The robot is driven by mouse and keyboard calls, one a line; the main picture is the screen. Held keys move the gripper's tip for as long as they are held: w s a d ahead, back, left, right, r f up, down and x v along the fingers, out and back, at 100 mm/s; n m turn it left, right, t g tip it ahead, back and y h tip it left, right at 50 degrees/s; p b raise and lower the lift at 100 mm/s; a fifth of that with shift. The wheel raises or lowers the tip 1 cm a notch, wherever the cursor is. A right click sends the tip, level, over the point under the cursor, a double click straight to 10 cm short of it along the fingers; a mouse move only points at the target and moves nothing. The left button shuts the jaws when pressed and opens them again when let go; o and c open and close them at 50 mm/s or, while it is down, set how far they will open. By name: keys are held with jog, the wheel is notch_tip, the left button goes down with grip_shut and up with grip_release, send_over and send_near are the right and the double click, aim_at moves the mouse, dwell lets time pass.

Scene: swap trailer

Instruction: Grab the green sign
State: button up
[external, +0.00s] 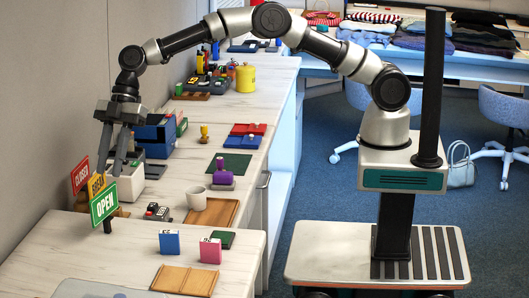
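The green sign (104,204) reads OPEN and stands tilted on a dark post near the left wall. The red sign (80,176), reading CLOSED, and a yellow sign (96,186) stand close behind it and partly overlap it. My gripper (111,168) points down just above and behind the signs. Its two dark fingers are apart, with nothing seen between them. It appears above the green sign and not touching it, though the exact depth gap is hard to tell.
A white box (130,186) and a blue bin (157,134) stand behind the signs. A white cup (196,197), wooden tray (212,212), blue box (169,242) and pink box (210,250) lie to the right. The counter's front left is fairly clear.

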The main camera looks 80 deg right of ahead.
aim_at(105, 189)
jog(key=x, duration=0.6)
jog(key=shift+w+f, duration=0.1)
jog(key=shift+x, duration=2.7)
jog(key=shift+w+a, duration=0.1)
jog(key=shift+a, duration=0.05)
grip_shut()
